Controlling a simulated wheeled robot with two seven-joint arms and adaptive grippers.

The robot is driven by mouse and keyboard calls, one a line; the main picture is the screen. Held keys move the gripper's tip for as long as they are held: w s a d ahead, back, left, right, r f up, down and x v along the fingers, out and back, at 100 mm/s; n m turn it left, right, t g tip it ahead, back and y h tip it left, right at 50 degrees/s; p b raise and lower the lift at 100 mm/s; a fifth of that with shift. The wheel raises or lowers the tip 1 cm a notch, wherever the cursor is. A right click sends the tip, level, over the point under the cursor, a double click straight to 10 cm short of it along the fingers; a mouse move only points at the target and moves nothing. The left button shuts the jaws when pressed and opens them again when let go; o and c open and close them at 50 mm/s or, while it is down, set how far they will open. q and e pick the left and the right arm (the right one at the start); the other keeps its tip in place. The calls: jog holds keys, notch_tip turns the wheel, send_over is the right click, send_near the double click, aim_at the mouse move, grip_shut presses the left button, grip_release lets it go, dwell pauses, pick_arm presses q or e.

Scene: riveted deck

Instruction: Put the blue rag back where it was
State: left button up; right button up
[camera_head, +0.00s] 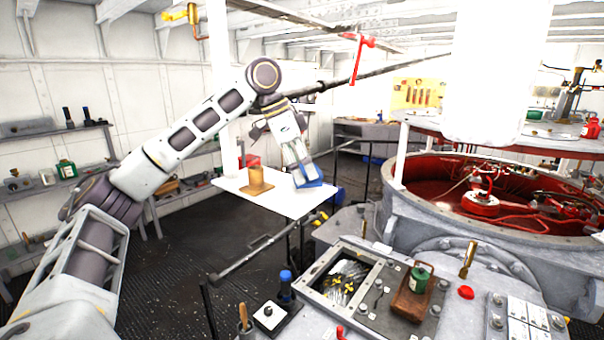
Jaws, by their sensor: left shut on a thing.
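The blue rag (311,184) is a small blue patch at the right part of a white board (235,184). My left gripper (306,178) reaches down from above and is shut on the rag. The gripper covers part of the rag. The rag is at the board's surface or just above it; I cannot tell whether it touches. My right gripper is not in view.
A brown wooden block (257,183) stands left of the rag on the same board. A railing (265,245) runs in front. A deck top with a green jar on a brown tray (400,303) and a blue-capped bottle (285,284) is nearer.

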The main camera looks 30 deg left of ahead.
pick_arm(q)
jog(key=shift+f, duration=0.8)
jog(key=o, duration=0.9)
jog(key=shift+f, duration=0.1)
jog(key=v, duration=1.2)
